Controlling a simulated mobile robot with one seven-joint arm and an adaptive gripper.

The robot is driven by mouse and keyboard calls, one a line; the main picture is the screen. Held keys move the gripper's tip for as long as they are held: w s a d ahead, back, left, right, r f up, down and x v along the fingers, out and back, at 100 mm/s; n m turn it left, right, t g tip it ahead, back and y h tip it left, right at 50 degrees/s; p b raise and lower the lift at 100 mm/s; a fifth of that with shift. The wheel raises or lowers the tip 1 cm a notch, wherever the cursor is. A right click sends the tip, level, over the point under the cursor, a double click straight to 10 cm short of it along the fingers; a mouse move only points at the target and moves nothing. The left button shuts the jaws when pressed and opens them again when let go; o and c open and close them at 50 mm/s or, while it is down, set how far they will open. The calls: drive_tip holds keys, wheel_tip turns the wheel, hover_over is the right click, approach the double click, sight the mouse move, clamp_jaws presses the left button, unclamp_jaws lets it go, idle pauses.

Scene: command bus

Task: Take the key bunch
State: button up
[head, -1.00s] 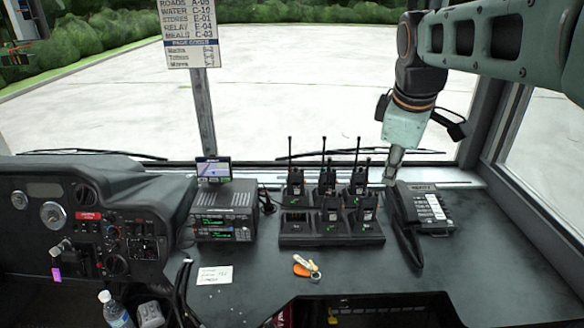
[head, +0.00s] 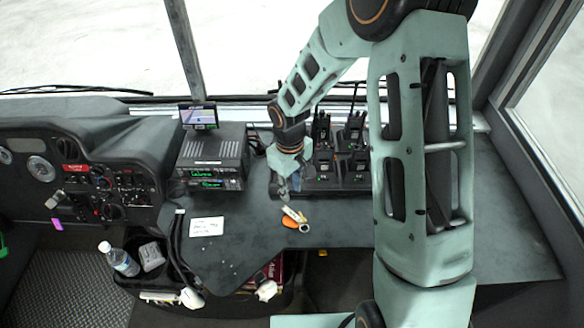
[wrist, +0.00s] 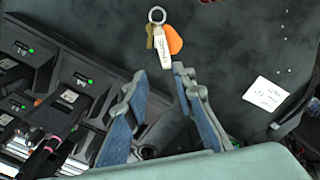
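The key bunch (head: 295,219) lies on the dark dashboard top, in front of the radio charger. It has an orange fob, a pale tag with lettering, a metal ring and a brass-coloured key. In the wrist view the key bunch (wrist: 157,42) lies just beyond the fingertips, near the top centre. My gripper (head: 287,190) is just behind the keys in the head view, pointing down. In the wrist view my gripper (wrist: 158,85) has its two blue-grey fingers apart, with nothing held between them. The keys appear clear of the fingers.
The radio charger (head: 327,185) with several handsets stands close behind and right of my gripper. A radio unit (head: 212,160) with a small screen stands to the left. A white note (head: 207,226) lies left of the keys. The dashboard between note and keys is clear.

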sight(289, 212)
drive_tip(key=f+b, duration=0.2)
drive_tip(key=f, duration=0.1)
drive_tip(key=f+b, duration=0.2)
drive_tip(key=f, duration=0.1)
drive_tip(key=f+b, duration=0.3)
drive_tip(key=shift+s+a+f, duration=0.15)
drive_tip(key=shift+s+a, duration=0.05)
drive_tip(key=shift+a, duration=0.05)
idle(0.4)
clamp_jaws()
drive_tip(key=shift+r+p, duration=1)
drive_tip(key=shift+r, duration=0.6)
idle(0.4)
drive_tip(key=shift+r+p, duration=1.65)
drive_tip(key=shift+r, duration=0.8)
